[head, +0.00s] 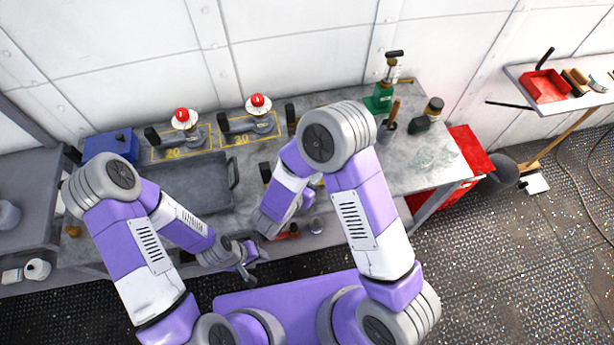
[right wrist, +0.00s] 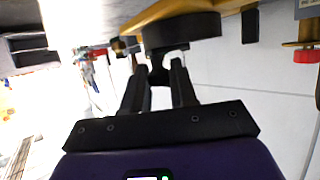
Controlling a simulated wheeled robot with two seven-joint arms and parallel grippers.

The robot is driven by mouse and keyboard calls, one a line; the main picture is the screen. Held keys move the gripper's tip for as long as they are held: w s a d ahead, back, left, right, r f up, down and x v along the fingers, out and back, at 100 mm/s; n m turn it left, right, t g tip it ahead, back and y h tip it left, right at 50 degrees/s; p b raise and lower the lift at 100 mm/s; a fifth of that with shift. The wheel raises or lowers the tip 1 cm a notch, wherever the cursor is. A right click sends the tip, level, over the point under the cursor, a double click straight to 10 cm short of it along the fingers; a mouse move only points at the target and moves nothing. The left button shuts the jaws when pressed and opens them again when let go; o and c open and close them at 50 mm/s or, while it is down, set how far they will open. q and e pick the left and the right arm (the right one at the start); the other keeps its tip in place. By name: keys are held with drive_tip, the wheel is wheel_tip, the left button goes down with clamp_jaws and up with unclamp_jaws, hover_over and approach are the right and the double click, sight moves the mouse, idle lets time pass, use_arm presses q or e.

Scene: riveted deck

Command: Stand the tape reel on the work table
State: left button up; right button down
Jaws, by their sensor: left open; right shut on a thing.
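The work table (head: 405,178) is a grey metal bench along the white wall. In the right wrist view, my right gripper (right wrist: 158,78) is shut on a dark stem or knob below a black round body with a yellow-orange part (right wrist: 182,32); this looks like the tape reel, seen only in part. In the head view my right forearm hides most of that gripper and what it holds, so I cannot tell whether the reel touches the table. My left gripper (head: 246,262) is open and empty at the table's front edge.
On the table stand a grey tray (head: 233,172), a blue box (head: 112,146), two red-topped fixtures (head: 184,118) (head: 259,104) on yellow-marked plates, a green tool (head: 380,101) and a dark jar (head: 428,115). The right part of the top is fairly clear. A red cabinet (head: 468,150) stands at the right.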

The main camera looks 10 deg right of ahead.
drive_tip(key=shift+w+f+b, duration=0.1)
drive_tip(key=shift+f+b, duration=0.2)
drive_tip(key=shift+f, duration=1.65)
drive_tip(key=c, duration=0.9)
unclamp_jaws()
drive_tip(key=shift+f, duration=0.1)
drive_tip(key=v, duration=1.2)
drive_tip(key=shift+p, duration=0.3)
